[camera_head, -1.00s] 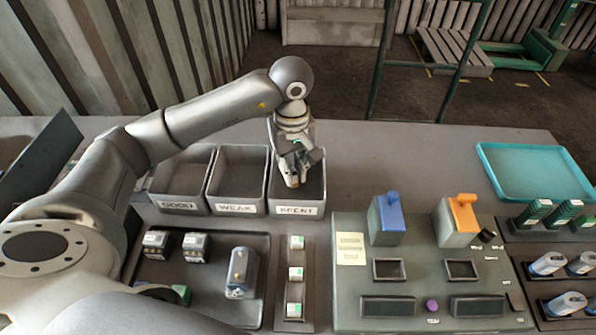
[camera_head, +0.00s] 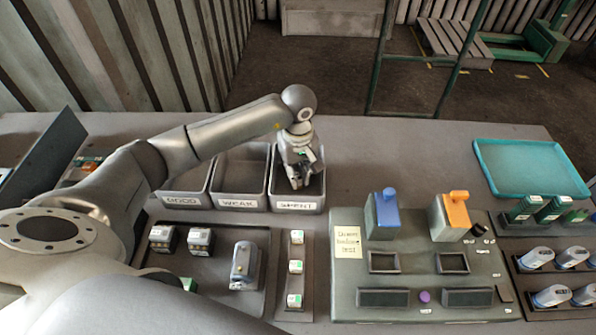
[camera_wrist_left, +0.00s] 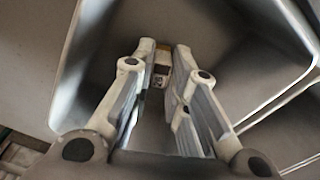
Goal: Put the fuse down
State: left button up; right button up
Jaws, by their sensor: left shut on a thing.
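My left gripper (camera_head: 300,182) points down into the open bin labelled SPENT (camera_head: 297,206), the rightmost of three grey bins. In the left wrist view my left gripper (camera_wrist_left: 165,52) is shut on the fuse (camera_wrist_left: 162,69), a small block with a brownish top and a pale, marked face, between the fingertips. Bin walls surround the fingers there. I cannot tell whether the fuse touches the bin floor. In the head view the fuse is hidden by the fingers. My right gripper is not in view.
The WEAK bin (camera_head: 238,204) and GOOD bin (camera_head: 182,200) stand left of the SPENT bin. In front are a tray (camera_head: 215,275) with several blocks and a narrow strip of green-topped pieces (camera_head: 296,267). A test panel (camera_head: 425,272) and teal tray (camera_head: 530,168) lie to the right.

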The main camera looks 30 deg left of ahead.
aim_at(298, 176)
pick_arm(q)
jog(key=shift+f, duration=0.2)
jog(key=o, duration=0.8)
jog(key=shift+r, duration=0.15)
jog(key=shift+r, duration=0.2)
notch_tip(298, 176, up, 12)
jog(key=b, duration=0.3)
jog(key=shift+b, duration=0.4)
jog(key=shift+f, duration=0.15)
jog(key=shift+s, duration=0.1)
